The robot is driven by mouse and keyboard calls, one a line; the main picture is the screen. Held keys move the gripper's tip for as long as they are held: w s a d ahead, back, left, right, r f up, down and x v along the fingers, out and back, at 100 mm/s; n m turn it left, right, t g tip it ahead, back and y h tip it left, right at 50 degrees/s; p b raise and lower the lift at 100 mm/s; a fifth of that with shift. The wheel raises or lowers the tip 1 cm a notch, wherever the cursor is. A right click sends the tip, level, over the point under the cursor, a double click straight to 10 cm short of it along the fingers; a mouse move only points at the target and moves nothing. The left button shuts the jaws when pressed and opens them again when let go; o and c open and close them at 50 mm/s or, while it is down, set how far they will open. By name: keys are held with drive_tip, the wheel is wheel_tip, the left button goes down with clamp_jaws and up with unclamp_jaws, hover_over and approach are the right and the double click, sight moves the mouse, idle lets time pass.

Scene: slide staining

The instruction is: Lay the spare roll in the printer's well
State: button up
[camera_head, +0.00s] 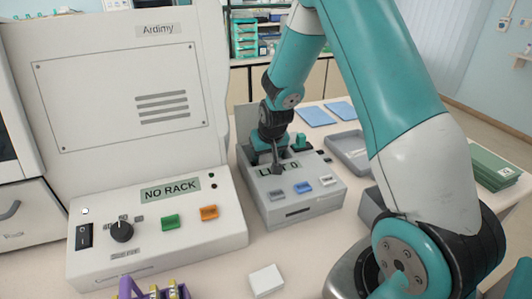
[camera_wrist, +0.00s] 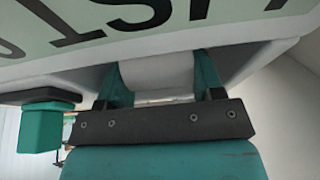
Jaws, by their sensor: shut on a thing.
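The printer (camera_head: 318,190) is the grey box with several buttons and a small display, partly covered by my arm, that begins "LID O". A grey panel (camera_head: 246,118) stands up at its back left, apparently its raised lid. My gripper (camera_head: 268,148) is over the back of the printer, pointing down. In the wrist view my gripper (camera_wrist: 162,72) is shut on the white spare roll (camera_wrist: 158,74), with a teal finger at each end. The roll sits close to a pale lettered surface. The well is hidden, so I cannot tell whether the roll touches it.
A large white machine (camera_head: 130,85) with a "NO RACK" display stands on the left. A teal block (camera_head: 301,142) is at the printer's back. A grey tray (camera_head: 350,150) and blue sheets (camera_head: 318,116) lie behind it. A small white block (camera_head: 266,281) lies in front.

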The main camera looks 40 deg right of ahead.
drive_tip(key=shift+f+b, duration=0.3)
drive_tip(key=shift+f, duration=0.15)
drive_tip(key=o, duration=1)
drive_tip(key=shift+r, duration=0.1)
drive_tip(key=b+v, duration=0.2)
drive_tip(key=v, duration=1.5)
drive_tip(key=shift+s+a+r, duration=0.1)
drive_tip(key=shift+s, duration=0.1)
